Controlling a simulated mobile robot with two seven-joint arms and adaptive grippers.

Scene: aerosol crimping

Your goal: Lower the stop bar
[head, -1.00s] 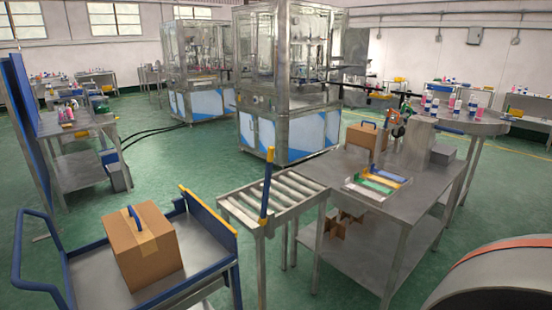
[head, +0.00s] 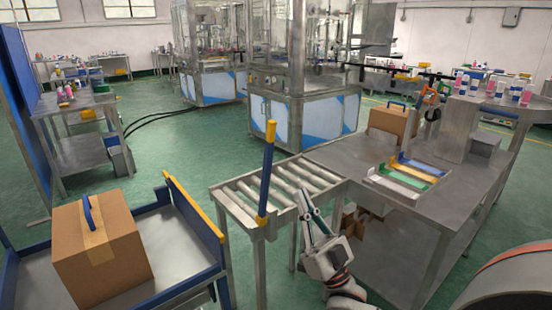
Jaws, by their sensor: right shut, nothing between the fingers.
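The stop bar (head: 266,178) is a blue bar with yellow ends, standing upright at the near end of the roller conveyor (head: 300,184). My right gripper (head: 305,198) is at the conveyor's near right side, a short way right of the bar and apart from it in the picture. Its fingers are shut and empty, pointing up and away from me. Part of the conveyor's right frame is hidden behind it. My left gripper is not in view.
A cart (head: 196,207) at the left carries a cardboard box (head: 112,262) with a blue handle. A steel table (head: 425,205) on the right holds colored strips (head: 408,172) and another box (head: 388,122). A glass-walled machine (head: 300,110) stands behind the conveyor.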

